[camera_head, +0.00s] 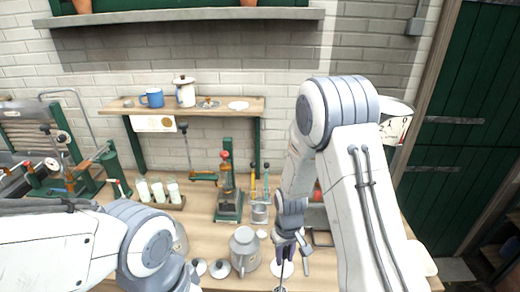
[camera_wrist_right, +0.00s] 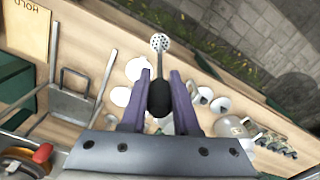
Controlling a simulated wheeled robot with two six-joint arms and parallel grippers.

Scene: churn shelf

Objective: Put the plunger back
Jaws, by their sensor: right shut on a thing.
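My right gripper (camera_head: 285,250) is low over the front of the bench, right of the grey metal churn (camera_head: 244,252). In the right wrist view its purple fingers are shut on the black grip of the plunger (camera_wrist_right: 159,98). The plunger's thin rod runs away from the fingers to a pale perforated disc at its end, clear of the churn. The churn also shows in the wrist view (camera_wrist_right: 229,128), to the right of the plunger. My left arm crosses the lower left of the head view; its gripper is out of the picture.
Several milk bottles (camera_head: 158,191), a green stand (camera_head: 229,203), a small metal cup (camera_head: 259,213) and loose lids (camera_head: 220,268) crowd the bench. A wire-handled tray (camera_wrist_right: 72,105) lies left of the fingers.

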